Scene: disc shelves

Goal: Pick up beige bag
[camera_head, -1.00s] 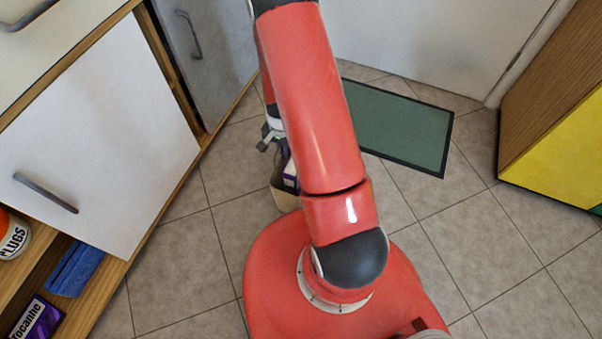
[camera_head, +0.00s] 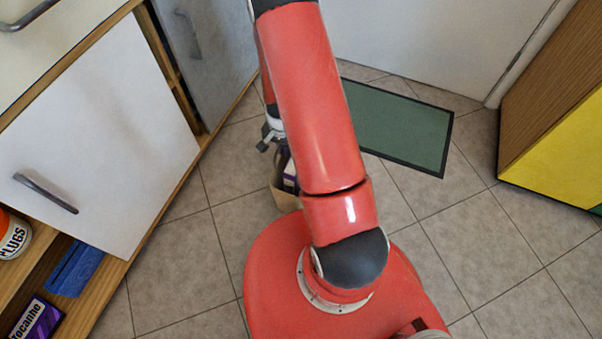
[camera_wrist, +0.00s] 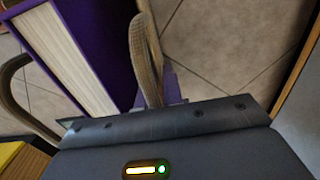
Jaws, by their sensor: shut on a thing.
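The beige bag (camera_head: 285,199) stands out low over the floor, partly hidden behind my red arm, with a purple and white book in it. In the wrist view a beige strap handle (camera_wrist: 146,60) rises close to the gripper body, and another handle (camera_wrist: 14,95) curves at the left. The book (camera_wrist: 65,60) shows its white page edges and purple cover between them. My gripper (camera_head: 268,139) is at the top of the bag and is shut on its handle. The fingertips are not clear in the wrist view. I cannot tell whether the bag touches the floor.
A white cabinet (camera_head: 95,140) with open shelves stands at the left, holding a blue cloth (camera_head: 74,268) and boxes. A green mat (camera_head: 400,128) lies before the white door (camera_head: 420,40). A wood and yellow unit (camera_head: 560,130) stands at right. Tiled floor is clear between.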

